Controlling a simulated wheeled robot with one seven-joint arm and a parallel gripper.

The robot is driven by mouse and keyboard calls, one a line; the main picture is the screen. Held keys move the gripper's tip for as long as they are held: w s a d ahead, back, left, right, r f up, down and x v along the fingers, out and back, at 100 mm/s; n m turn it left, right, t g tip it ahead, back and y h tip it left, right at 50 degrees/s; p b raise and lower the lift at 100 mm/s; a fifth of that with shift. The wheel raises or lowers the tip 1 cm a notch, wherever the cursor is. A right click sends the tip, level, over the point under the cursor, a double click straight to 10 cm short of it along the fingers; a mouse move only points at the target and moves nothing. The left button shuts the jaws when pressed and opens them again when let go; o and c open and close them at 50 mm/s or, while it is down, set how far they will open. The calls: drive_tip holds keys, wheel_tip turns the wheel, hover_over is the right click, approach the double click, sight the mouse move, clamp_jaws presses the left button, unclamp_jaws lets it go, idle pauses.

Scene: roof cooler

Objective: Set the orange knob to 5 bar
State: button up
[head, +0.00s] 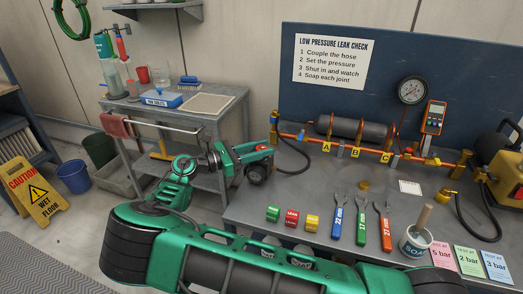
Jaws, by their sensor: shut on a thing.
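The orange pipe (372,152) carries tags A, B and C and a dark cylinder (348,127). A round gauge (411,90) stands above its right part; its needle is too small to read. A pink 5 bar card (443,257) lies at the bench's front right.
On the bench (330,190) lie wrenches (362,218), small coloured blocks (292,217), a soap pot (415,240) and more pressure cards (497,266). A black hose (297,165) hangs near my gripper. A grey trolley (225,105) stands to the left.

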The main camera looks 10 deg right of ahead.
drive_tip(key=shift+w+m+g, duration=0.1)
drive_tip(key=shift+m+g, duration=1.4)
drive_tip(key=shift+g, duration=0.85)
drive_tip(key=shift+m+g, duration=1.5)
drive_tip(key=shift+g, duration=0.85)
drive_tip(key=shift+m+g+y, duration=0.3)
drive_tip(key=shift+g+y, duration=0.1)
drive_tip(key=o, duration=1)
drive_tip(key=shift+o, duration=0.2)
